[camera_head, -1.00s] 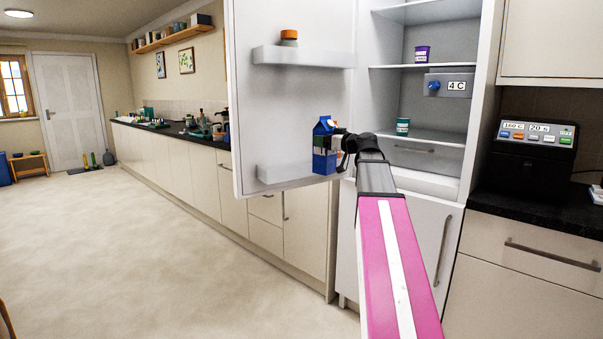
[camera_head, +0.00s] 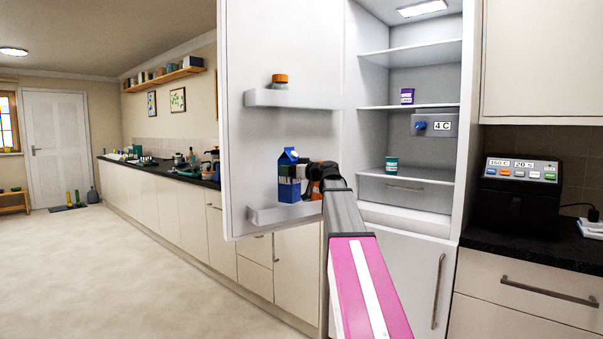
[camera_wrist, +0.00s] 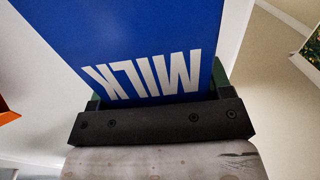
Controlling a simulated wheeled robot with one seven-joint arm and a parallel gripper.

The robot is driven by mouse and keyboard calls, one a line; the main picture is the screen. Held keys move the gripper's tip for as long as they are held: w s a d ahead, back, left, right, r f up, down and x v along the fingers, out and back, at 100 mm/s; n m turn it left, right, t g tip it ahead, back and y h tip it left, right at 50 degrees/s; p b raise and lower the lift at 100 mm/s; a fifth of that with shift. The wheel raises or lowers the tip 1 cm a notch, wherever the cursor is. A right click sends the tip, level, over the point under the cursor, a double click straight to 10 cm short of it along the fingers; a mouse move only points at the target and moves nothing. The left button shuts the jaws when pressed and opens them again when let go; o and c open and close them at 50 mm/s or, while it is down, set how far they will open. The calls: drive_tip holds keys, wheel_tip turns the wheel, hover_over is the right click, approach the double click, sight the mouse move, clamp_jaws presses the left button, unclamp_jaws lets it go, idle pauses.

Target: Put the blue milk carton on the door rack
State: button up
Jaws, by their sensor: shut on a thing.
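The blue milk carton (camera_head: 288,178) is upright in the head view, in front of the open fridge door's inner face. My gripper (camera_head: 300,174) is shut on it from the right. In the wrist view the carton (camera_wrist: 150,45) fills the upper middle, its MILK lettering upside down, with my gripper (camera_wrist: 155,108) across its near side. The lower door rack (camera_head: 285,213) is a translucent white shelf just below and around the carton's base. I cannot tell whether the carton touches it. The upper door rack (camera_head: 298,98) holds a small jar with an orange lid (camera_head: 280,81).
The fridge interior (camera_head: 415,75) is open right of the door, with a purple tub (camera_head: 407,96) and a teal tub (camera_head: 392,164) on its shelves. A counter with a black appliance (camera_head: 520,190) stands at right. Open floor (camera_head: 130,260) lies at left.

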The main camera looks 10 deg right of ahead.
drive_tip(key=x, duration=0.6)
wheel_tip(320, 180, down, 7)
idle(0.5)
drive_tip(key=shift+d, duration=0.1)
drive_tip(key=o, duration=1.7)
drive_tip(key=shift+f, duration=0.15)
drive_tip(key=shift+c, duration=0.2)
